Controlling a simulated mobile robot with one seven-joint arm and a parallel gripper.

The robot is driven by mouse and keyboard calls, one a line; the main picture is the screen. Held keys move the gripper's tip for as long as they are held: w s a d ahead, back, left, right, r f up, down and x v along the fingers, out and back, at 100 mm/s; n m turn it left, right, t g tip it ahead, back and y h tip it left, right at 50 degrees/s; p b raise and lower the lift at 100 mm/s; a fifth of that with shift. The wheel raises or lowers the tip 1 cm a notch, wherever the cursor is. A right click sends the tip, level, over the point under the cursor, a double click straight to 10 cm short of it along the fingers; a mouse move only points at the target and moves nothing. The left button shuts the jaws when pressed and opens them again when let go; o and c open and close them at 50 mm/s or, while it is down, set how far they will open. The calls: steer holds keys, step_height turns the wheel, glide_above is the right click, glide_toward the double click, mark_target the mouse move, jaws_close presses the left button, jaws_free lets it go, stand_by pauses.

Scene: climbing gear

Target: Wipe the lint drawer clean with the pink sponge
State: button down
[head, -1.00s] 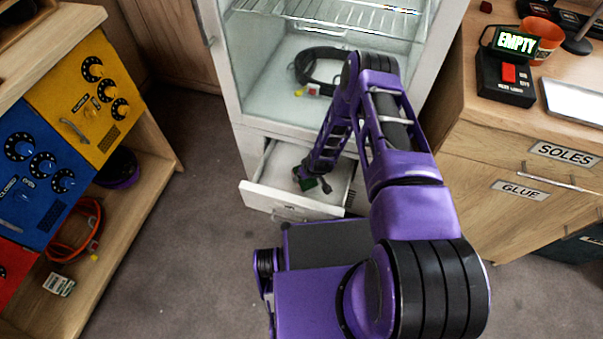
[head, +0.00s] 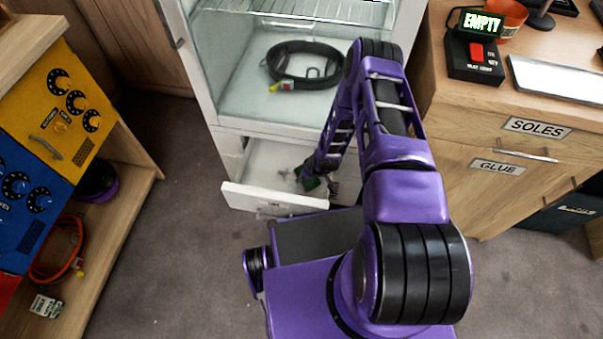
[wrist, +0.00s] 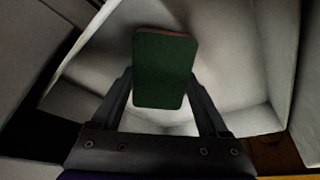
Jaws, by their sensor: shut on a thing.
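The lint drawer (head: 272,199) is a white open drawer low in the white cabinet, pulled out at the front. My gripper (head: 315,181) reaches down into it, toward its right side. In the wrist view my gripper (wrist: 162,88) is shut on the sponge (wrist: 164,68), with one finger on each side. The sponge shows a dark green face and a thin pinkish edge at its top. The pale drawer walls (wrist: 230,45) surround it. Whether the sponge touches the drawer floor I cannot tell. The wrist view is dim and no lint is clear.
Above the drawer, the open cabinet compartment (head: 250,90) holds a black coiled hose (head: 303,47). A wooden cabinet (head: 490,190) with labelled drawers stands close on the right. A wooden shelf unit (head: 125,195) with blue and yellow panels stands left. The floor (head: 180,230) between is clear.

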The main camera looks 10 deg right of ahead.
steer(key=shift+d, duration=0.1)
steer(key=shift+r+p, duration=0.45)
steer(key=shift+r, duration=0.1)
steer(key=shift+w+r+p, duration=0.1)
steer(key=shift+r+p, duration=1.45)
steer(key=shift+r, duration=1)
steer(key=shift+r+p, duration=0.75)
steer(key=shift+r, duration=0.7)
